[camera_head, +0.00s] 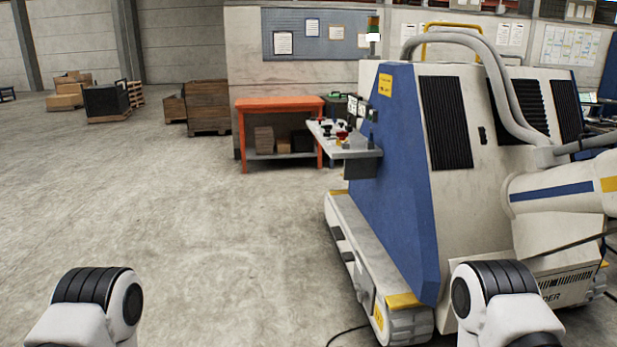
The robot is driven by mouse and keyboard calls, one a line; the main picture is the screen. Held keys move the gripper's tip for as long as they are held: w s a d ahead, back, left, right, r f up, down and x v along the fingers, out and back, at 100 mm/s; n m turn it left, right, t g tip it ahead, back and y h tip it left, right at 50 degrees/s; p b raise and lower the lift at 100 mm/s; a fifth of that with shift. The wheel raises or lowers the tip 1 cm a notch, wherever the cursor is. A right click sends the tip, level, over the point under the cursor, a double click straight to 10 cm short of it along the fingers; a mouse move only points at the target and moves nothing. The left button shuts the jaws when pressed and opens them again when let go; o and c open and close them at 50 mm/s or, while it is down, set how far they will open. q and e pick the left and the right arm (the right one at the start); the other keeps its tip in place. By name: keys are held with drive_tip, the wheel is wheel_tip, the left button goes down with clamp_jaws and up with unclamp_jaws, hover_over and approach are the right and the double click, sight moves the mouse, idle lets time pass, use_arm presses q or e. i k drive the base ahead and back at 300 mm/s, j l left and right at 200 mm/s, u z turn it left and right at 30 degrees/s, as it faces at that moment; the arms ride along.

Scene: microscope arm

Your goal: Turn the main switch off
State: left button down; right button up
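A large machine with a blue front panel (395,190) and pale sides (470,185) stands on the right. A small grey control shelf (350,152) juts out from its left side. Several small controls with black and red parts (342,134) sit on the shelf. They are too small to tell which one is the main switch, or its position. Only rounded white and black links of my two arms show at the bottom left and bottom right. Neither gripper is in view.
The machine's tracked base (375,255) extends low below the shelf. An orange workbench (280,104) stands behind the shelf, against a wall. Crates and a dark bin (106,101) are at the far left. The concrete floor (200,220) is clear on the left and in the middle.

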sight(341, 135)
drive_tip(key=i, duration=1.6)
drive_tip(key=i+l+u, duration=0.1)
drive_tip(key=i, duration=1.55)
